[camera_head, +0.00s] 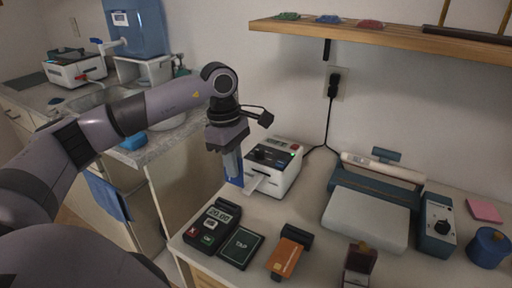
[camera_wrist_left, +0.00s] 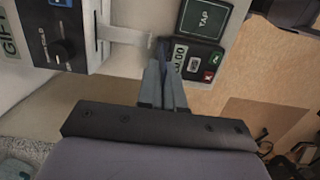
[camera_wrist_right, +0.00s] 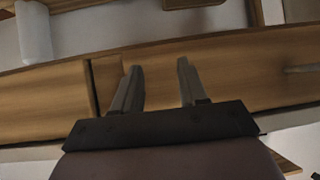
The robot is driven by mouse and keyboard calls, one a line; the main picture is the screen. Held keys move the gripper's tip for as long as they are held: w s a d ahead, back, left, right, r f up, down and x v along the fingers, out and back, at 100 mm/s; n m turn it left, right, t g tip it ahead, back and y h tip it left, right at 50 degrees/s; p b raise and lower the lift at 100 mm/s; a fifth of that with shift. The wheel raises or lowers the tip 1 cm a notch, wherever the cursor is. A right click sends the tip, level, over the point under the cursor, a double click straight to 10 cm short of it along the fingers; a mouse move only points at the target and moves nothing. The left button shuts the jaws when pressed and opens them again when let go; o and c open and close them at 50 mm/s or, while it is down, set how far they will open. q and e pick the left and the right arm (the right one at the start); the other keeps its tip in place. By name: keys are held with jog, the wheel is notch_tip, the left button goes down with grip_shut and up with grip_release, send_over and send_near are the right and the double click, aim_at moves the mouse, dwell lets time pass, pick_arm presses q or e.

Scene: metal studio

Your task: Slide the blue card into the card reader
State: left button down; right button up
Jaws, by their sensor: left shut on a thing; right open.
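My left gripper (camera_head: 232,176) points down beside the white machine and is shut on the blue card (camera_head: 239,171). The card hangs upright and is mostly hidden by the fingers. In the left wrist view the card (camera_wrist_left: 163,52) shows nearly edge-on between the fingertips. The dark card reader (camera_head: 213,222), with a lit "20.00" display, lies below and in front of the gripper. The card looks apart from it. Its slot is not clear. My right gripper (camera_wrist_right: 157,85) is open and empty, facing a wooden front; it is outside the head view.
The white machine (camera_head: 284,157) with a pale tongue stands close right of the gripper. A black TAP pad (camera_head: 241,246) and an orange card (camera_head: 286,258) in a holder lie near the reader. A grey-blue sealer-like device (camera_head: 367,218) stands right. A shelf (camera_head: 385,35) hangs above.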

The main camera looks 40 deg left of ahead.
pick_arm(q)
notch_tip(320, 180, down, 6)
jog(key=s+a+b, duration=0.1)
jog(key=a+b, duration=0.1)
jog(key=b, duration=0.1)
jog(key=shift+b, duration=0.35)
dwell(0.6)
jog(key=shift+f+b, duration=0.3)
jog(key=shift+f, duration=0.2)
jog(key=shift+f+b, duration=0.95)
jog(key=shift+f, duration=0.4)
dwell(0.7)
jog(key=c, duration=1.2)
grip_release()
